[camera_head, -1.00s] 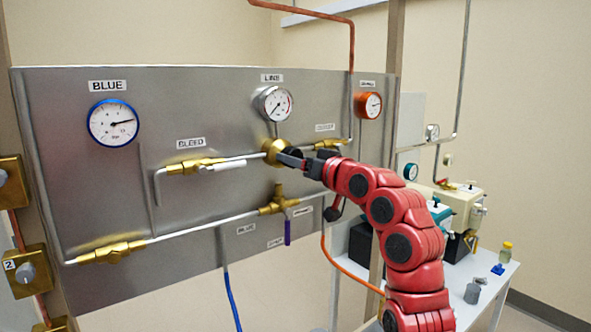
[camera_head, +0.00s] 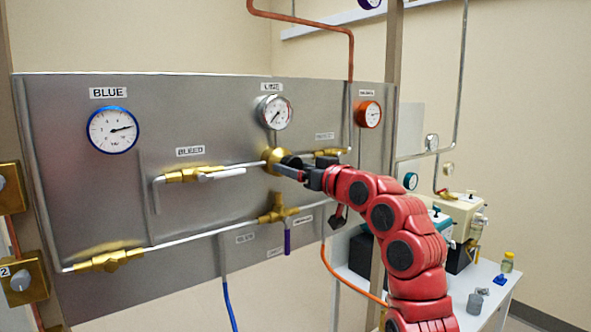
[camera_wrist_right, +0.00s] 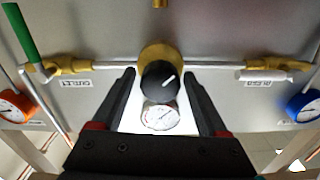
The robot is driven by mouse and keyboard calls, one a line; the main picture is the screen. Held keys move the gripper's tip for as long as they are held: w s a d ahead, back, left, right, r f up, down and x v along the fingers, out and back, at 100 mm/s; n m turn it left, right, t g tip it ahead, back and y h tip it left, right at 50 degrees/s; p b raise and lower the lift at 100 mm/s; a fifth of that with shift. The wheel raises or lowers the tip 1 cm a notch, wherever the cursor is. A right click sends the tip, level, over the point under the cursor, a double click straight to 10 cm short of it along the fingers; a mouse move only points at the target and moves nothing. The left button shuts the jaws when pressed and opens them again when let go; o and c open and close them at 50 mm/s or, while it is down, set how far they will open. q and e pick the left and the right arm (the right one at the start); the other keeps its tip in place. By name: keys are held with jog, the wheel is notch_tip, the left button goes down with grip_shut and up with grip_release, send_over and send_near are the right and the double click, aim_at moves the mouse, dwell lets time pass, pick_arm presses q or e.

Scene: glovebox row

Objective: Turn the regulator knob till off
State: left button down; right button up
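The regulator has a round brass body (camera_head: 268,156) and a black knob (camera_head: 291,161) on the steel panel, below the LINE gauge. In the right wrist view the knob (camera_wrist_right: 157,84) faces me, with a white pointer line slanting to its upper right. My right gripper (camera_head: 296,171) is at the regulator. In the wrist view its two fingers (camera_wrist_right: 159,73) are spread, one on each side of the knob, with visible gaps. How deep the knob sits between them is unclear. My left gripper is not in view.
The LINE gauge (camera_head: 275,112) is above the regulator. The BLEED valve (camera_head: 195,174) is left of it, and a brass valve with a purple handle (camera_head: 287,242) is below. A green handle (camera_wrist_right: 24,45) shows in the wrist view. A white bench (camera_head: 490,296) stands right.

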jog(key=shift+o, duration=0.5)
jog(key=v, duration=1.7)
jog(key=shift+s+d, duration=0.15)
jog(key=shift+r, duration=0.1)
